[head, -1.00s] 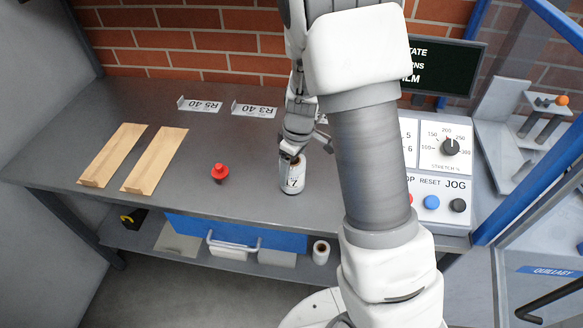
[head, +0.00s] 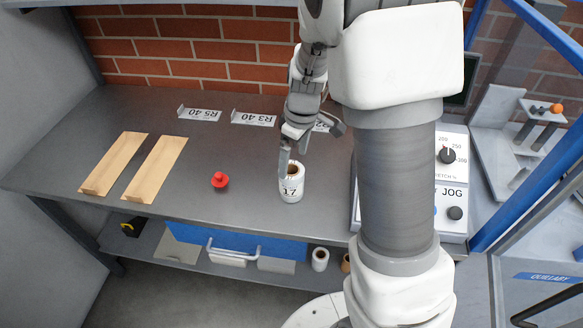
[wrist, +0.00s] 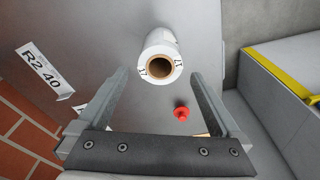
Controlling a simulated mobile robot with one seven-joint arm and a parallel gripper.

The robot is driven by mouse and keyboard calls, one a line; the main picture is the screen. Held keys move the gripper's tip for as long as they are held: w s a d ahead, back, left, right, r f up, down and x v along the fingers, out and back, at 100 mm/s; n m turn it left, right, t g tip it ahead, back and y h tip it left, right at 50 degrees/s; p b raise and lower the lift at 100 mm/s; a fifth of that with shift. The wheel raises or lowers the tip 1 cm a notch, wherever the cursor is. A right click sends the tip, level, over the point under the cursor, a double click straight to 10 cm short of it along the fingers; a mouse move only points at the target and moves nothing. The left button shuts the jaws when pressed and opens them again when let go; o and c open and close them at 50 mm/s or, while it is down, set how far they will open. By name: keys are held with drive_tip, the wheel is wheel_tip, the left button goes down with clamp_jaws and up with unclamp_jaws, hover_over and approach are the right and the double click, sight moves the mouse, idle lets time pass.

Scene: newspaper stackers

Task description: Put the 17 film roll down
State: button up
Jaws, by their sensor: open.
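The 17 film roll (head: 291,188) is a white roll with a brown core and "17" on its side. It stands upright on the grey workbench (head: 130,112), near its front edge. In the wrist view the film roll (wrist: 160,60) is seen from its core end, beyond and between the fingertips. My gripper (head: 308,148) is above and behind the roll, with its fingers spread. In the wrist view my gripper (wrist: 157,82) is open, and nothing is held between its fingers.
A red knob-like object (head: 220,180) stands left of the roll. Two wooden strips (head: 155,168) lie further left. Label stands (head: 254,118) line the back. A control panel (head: 452,175) is at right, partly behind my arm. More rolls (head: 320,259) sit on the lower shelf.

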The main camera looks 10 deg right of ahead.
drive_tip(key=s+r+m+t, duration=0.1)
drive_tip(key=s+r+m, duration=0.1)
drive_tip(key=s+r, duration=0.45)
drive_tip(key=s+r+m+t, duration=0.2)
drive_tip(key=s+r+m, duration=0.15)
drive_tip(key=r, duration=0.65)
drive_tip(key=s+r+m+t+h, duration=0.1)
drive_tip(key=s+r+m, duration=0.1)
drive_tip(key=s, duration=0.8)
drive_tip(key=shift+s+d+r+m+t, duration=0.25)
drive_tip(key=shift+d+r+m+t, duration=0.1)
drive_tip(key=shift+m, duration=0.4)
drive_tip(key=shift+r, duration=0.1)
wheel_tip(320, 180, up, 2)
drive_tip(key=p, duration=0.3)
drive_tip(key=shift+r, duration=0.2)
